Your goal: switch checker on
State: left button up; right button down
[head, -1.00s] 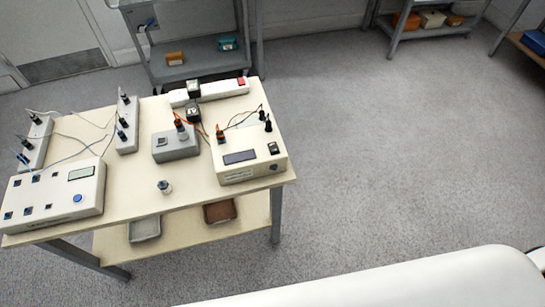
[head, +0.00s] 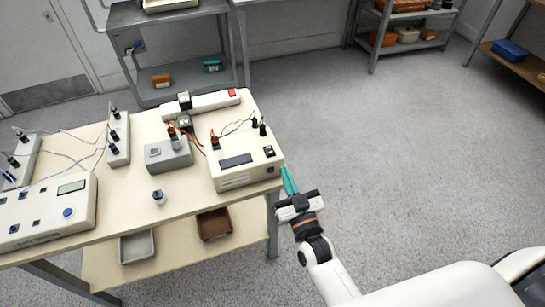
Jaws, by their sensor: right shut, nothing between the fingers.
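A cream box with a dark display (head: 232,180), likely the checker, stands at the right end of the table. A black rocker switch (head: 269,151) sits on its top near the right edge; its on or off position is too small to tell. A small dark blue round part (head: 270,170) shows on its front face. My right gripper (head: 286,174) is shut and empty, its teal fingers pointing up-left just right of the box's front right corner. Whether it touches the box is not clear. My left gripper is out of view.
The table (head: 120,213) also carries a grey box (head: 168,154), a white power strip (head: 208,102) with a red switch, a small metal cylinder (head: 158,197), another cream box (head: 44,212) and wired grey blocks (head: 119,143). The floor right of the table is clear.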

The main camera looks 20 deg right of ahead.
notch_tip(320, 180, up, 2)
jog(key=p, duration=0.1)
send_over(273, 160)
jog(key=shift+r, duration=0.15)
notch_tip(273, 160, down, 3)
jog(key=shift+r, duration=0.15)
jog(key=shift+s+f, duration=0.15)
jog(key=shift+f, duration=0.6)
